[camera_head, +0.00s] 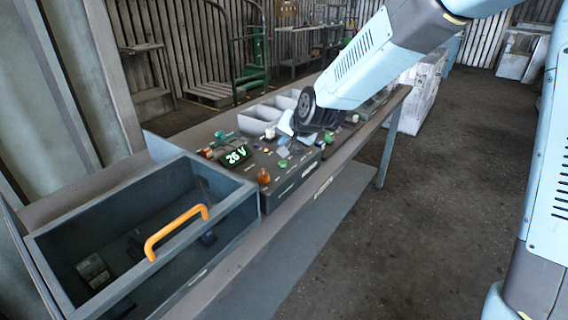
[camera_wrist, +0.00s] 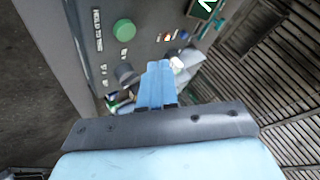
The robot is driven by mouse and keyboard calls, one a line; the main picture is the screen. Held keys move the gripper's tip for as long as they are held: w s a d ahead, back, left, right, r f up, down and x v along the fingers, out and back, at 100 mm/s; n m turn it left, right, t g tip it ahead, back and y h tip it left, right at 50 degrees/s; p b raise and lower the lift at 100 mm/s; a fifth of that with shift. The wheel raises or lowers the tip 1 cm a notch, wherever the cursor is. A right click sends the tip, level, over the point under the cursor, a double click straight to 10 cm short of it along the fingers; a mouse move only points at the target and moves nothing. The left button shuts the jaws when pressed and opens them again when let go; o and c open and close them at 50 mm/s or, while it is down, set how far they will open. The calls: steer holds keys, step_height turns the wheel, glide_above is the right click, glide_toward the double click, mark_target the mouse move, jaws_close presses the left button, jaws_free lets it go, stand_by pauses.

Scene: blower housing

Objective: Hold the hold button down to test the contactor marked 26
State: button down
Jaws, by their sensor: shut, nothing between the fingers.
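No mark 26 on a contactor is readable.
An open grey drawer box (camera_head: 225,205) with an orange handle (camera_head: 176,231) stands at left, holding dark parts (camera_head: 93,271). An orange knob (camera_head: 263,176) rises from the panel. Grey bins (camera_head: 262,112) stand behind. The floor at right is clear.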

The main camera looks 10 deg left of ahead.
mark_target(285, 163)
steer(key=shift+f, duration=1.85)
steer(key=shift+f, duration=0.1)
stand_by(0.6)
steer(key=shift+f, duration=0.3)
steer(key=shift+f, duration=0.4)
stand_by(2.2)
steer(key=shift+r, duration=0.15)
stand_by(0.6)
steer(key=shift+r, duration=0.7)
steer(key=shift+r, duration=2.5)
